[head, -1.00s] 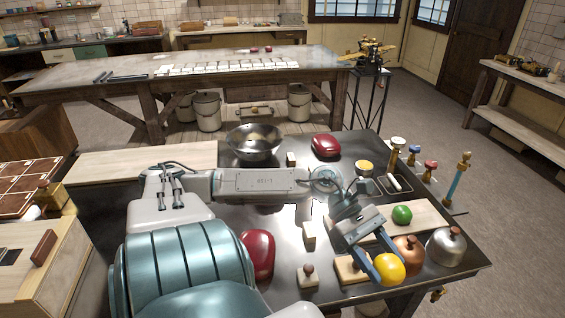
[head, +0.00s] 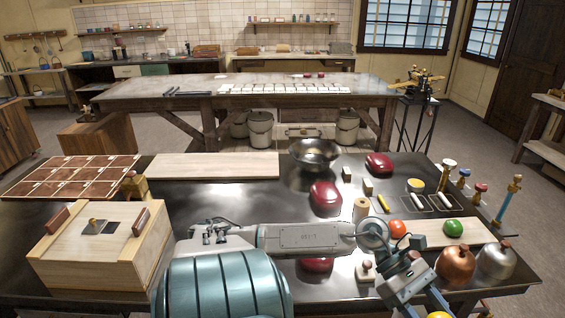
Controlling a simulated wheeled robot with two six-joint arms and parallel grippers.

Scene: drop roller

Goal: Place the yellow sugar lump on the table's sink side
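The yellow sugar lump (head: 438,315) is a ball at the bottom edge of the head view, mostly cut off by the frame. My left gripper (head: 430,304), with blue fingers, is around it at the near right edge of the dark metal table (head: 225,210). The fingertips are partly out of frame, but the lump has stayed between the fingers. An orange-red ball (head: 398,228) and a green ball (head: 453,228) are on a pale board (head: 428,236) at the table's right. I cannot make out a sink for certain. My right gripper is not in view.
A copper dome (head: 455,266) and a steel dome (head: 497,262) stand close to the gripper. A wooden box (head: 100,255), a bare pale board (head: 215,166), a metal bowl (head: 314,154) and red objects (head: 325,197) occupy the table. A long wooden table (head: 150,92) stands behind.

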